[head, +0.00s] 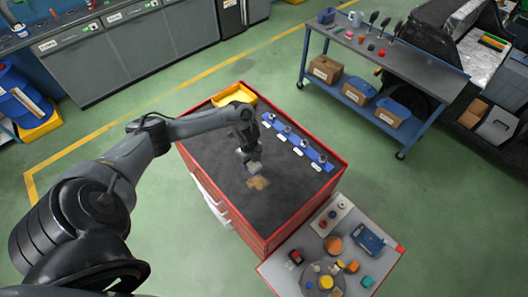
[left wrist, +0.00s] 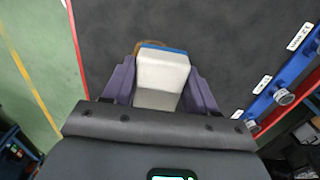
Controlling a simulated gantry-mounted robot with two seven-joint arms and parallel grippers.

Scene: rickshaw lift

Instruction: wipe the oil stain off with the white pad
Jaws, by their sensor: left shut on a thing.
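The oil stain (head: 259,183) is a small brown patch on the dark top of the red cabinet (head: 262,214). My left gripper (head: 249,160) is over the cabinet top, just behind the stain in the head view. It is shut on the white pad (head: 254,168). In the left wrist view the white pad (left wrist: 161,78), with a blue far edge, sits between the two purple fingers of my left gripper (left wrist: 160,90). A brown bit of the stain (left wrist: 150,44) shows past the pad. I cannot tell whether the pad touches the top. My right gripper is not in view.
A blue rail (head: 297,142) with several knobs and labels lies along the cabinet's right side. A yellow tray (head: 235,95) stands at its far corner. A white side table (head: 283,277) with small parts adjoins the near end. The top around the stain is clear.

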